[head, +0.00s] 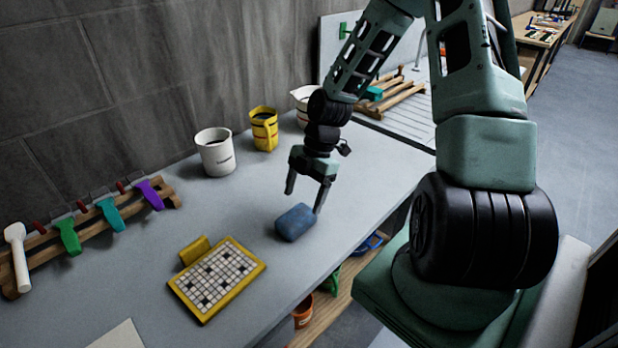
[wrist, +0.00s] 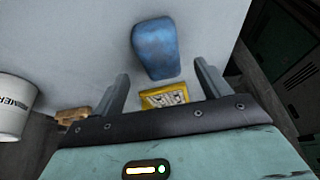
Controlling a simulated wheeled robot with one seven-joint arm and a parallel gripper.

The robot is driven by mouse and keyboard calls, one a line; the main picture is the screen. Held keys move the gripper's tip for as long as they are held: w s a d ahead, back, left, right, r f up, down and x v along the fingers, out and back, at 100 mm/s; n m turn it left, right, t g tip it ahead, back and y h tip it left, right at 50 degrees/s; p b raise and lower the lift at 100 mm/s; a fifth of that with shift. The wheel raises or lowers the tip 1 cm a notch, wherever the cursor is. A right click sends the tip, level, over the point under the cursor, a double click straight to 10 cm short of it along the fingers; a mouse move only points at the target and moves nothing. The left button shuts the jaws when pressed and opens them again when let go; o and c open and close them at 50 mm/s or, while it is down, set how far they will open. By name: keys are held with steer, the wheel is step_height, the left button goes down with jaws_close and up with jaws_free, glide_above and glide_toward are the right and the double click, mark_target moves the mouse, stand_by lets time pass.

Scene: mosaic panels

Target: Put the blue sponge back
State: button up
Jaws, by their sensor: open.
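The blue sponge (head: 295,222) lies on the grey worktop, near its front edge. It also shows in the wrist view (wrist: 156,48), just beyond my fingertips and roughly between their lines. My gripper (head: 305,198) is open and empty, pointing down just above and behind the sponge. In the wrist view both fingers (wrist: 160,82) stand wide apart with nothing between them. I cannot tell whether the right finger touches the sponge in the head view.
A yellow-framed mosaic panel (head: 217,281) lies left of the sponge. A wooden rack (head: 88,232) holds several coloured tools. A white bucket (head: 215,153) and a yellow cup (head: 264,130) stand by the wall. A wooden rack (head: 398,98) stands at the back. The worktop between is clear.

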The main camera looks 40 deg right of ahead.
steer(key=v, duration=0.5)
steer(key=s+a+r+m+g+h, duration=0.1)
steer(key=s+a+r+m+h, duration=0.15)
steer(key=a, duration=0.55)
steer(key=s+a+r+m+h, duration=0.1)
steer(key=s+a+r+m, duration=0.15)
steer(key=a, duration=0.55)
steer(key=s+a+r+m+t, duration=0.1)
steer(key=s+a+r+m, duration=0.4)
steer(key=s+a, duration=0.6)
steer(key=shift+s+r+m, duration=0.3)
steer(key=shift+s+r, duration=0.25)
steer(key=shift+s, duration=0.45)
steer(key=shift+a+h, duration=0.15)
steer(key=shift+h, duration=0.1)
